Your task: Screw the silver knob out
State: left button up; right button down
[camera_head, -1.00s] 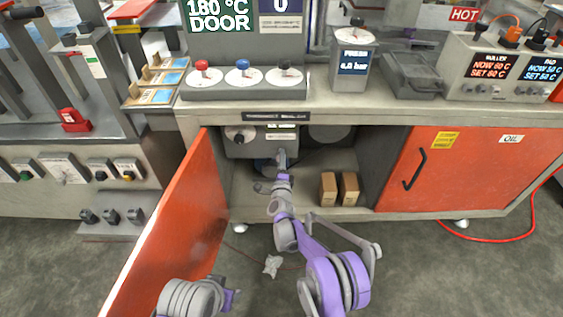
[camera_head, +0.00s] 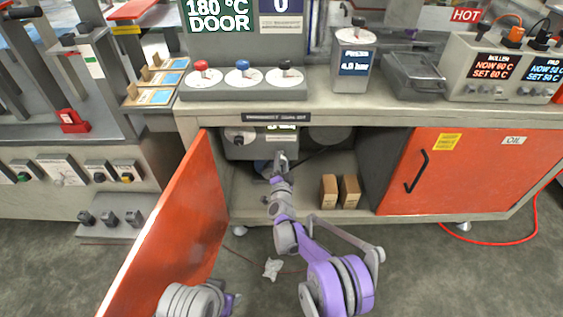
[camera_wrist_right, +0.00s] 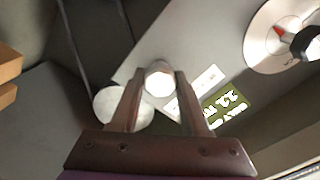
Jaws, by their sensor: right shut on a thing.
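The silver knob (camera_wrist_right: 158,80) is a small bright round piece on the front of a grey unit (camera_wrist_right: 185,50) in the right wrist view. My right gripper (camera_wrist_right: 158,84) has its two fingers on either side of the knob and is shut on it. In the head view my right gripper (camera_head: 281,158) reaches into the open cupboard at the grey unit (camera_head: 250,150), and hides the knob there. Part of my left gripper (camera_head: 232,302) shows low in the head view; its fingers cannot be made out.
The orange cupboard door (camera_head: 180,235) stands open left of my right arm. Two brown boxes (camera_head: 338,191) stand on the cupboard floor to the right. A dial (camera_wrist_right: 285,38) and a green display (camera_wrist_right: 226,105) are near the knob. A closed orange door (camera_head: 445,170) is farther right.

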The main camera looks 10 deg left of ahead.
jog(key=shift+n, duration=0.4)
jog(key=shift+c, duration=1.9)
grip_release()
jog(key=p+v, duration=0.2)
jog(key=v, duration=0.8)
jog(key=shift+s, duration=0.4)
